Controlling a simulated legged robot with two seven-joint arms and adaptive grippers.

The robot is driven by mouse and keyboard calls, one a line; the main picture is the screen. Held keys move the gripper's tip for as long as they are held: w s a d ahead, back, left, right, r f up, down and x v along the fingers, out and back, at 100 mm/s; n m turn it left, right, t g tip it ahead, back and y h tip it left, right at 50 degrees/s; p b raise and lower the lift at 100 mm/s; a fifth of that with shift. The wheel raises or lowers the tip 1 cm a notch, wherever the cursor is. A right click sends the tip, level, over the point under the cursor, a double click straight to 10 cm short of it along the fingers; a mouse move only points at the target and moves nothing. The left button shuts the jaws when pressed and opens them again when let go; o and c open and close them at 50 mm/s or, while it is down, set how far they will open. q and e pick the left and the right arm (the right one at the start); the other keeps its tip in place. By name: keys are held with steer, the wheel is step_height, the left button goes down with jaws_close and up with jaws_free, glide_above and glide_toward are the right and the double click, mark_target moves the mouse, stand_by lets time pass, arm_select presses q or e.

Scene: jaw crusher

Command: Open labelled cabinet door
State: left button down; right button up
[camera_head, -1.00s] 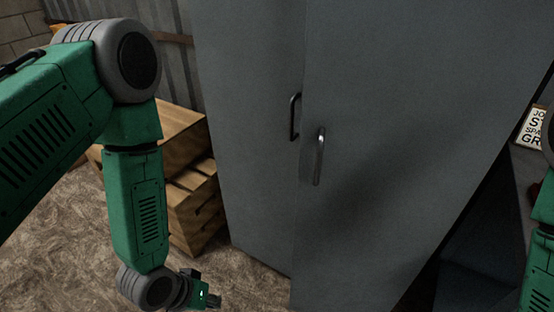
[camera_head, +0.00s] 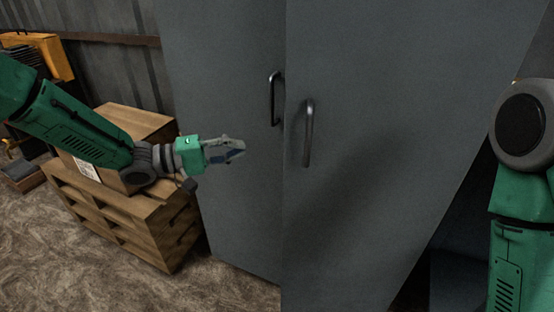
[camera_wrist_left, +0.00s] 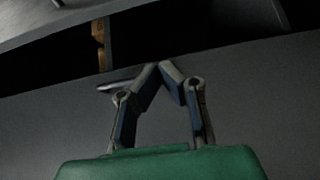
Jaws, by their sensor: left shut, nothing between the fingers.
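A tall grey cabinet fills the middle of the head view. Its left door (camera_head: 225,110) has a dark vertical handle (camera_head: 274,98), and its right door (camera_head: 400,120) has a lighter vertical handle (camera_head: 308,132). The right door's edge overlaps the left door; I cannot tell whether it is ajar. No label is readable on either door. My left gripper (camera_head: 238,148) is in front of the left door, left of and below its handle, apart from both handles. In the left wrist view its fingertips (camera_wrist_left: 161,68) meet, with nothing between them. My right gripper is out of view.
Wooden pallets (camera_head: 150,232) with a cardboard box (camera_head: 130,120) stand left of the cabinet, close to my left arm. Yellow and black equipment (camera_head: 38,55) is at the far left. The floor (camera_head: 90,285) in front is clear.

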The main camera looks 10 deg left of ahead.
arm_select(q)
steer(key=b+x, duration=0.2)
steer(key=x, duration=0.8)
steer(key=shift+g, duration=0.3)
steer(key=s, duration=0.2)
steer(key=s+r+b, duration=0.1)
steer(key=s, duration=0.1)
steer(key=shift+d, duration=0.15)
steer(key=shift+s, duration=0.1)
